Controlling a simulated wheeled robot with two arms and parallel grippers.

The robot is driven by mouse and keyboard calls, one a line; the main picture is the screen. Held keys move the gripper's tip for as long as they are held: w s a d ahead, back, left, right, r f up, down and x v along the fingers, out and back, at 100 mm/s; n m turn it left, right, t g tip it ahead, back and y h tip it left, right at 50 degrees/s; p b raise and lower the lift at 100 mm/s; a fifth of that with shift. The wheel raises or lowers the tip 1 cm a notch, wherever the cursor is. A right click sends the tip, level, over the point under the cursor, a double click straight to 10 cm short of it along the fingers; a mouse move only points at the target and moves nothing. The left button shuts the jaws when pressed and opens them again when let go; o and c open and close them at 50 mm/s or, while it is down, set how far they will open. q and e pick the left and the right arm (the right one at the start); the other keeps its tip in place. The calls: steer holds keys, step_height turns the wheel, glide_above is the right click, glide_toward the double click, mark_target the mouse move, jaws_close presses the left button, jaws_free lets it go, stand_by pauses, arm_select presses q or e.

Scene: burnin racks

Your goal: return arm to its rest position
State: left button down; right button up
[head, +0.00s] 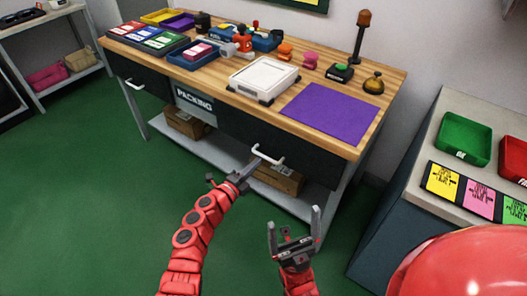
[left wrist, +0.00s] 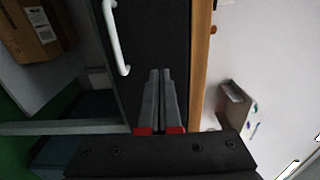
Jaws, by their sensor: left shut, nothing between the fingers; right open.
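My left gripper (head: 248,172) is shut and empty. In the head view it is in front of the packing table, close to the white handle (head: 267,155) of the table's right drawer. In the left wrist view its two grey fingers (left wrist: 161,88) lie side by side in front of the dark drawer front, and the white handle (left wrist: 116,38) is to their left, apart from them. My right gripper (head: 295,230) is open and empty, with its fingers pointing up, low in front of the table's right end.
The wooden packing table (head: 240,103) holds a white device (head: 263,78), a purple mat (head: 330,112) and several trays. Cardboard boxes (head: 277,177) sit on its lower shelf. At right, a grey counter (head: 432,138) bears a green tray (head: 465,138). Green floor at left is clear.

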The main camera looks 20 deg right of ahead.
arm_select(q)
steer(key=v, duration=0.3)
steer(key=shift+s+a, duration=0.1)
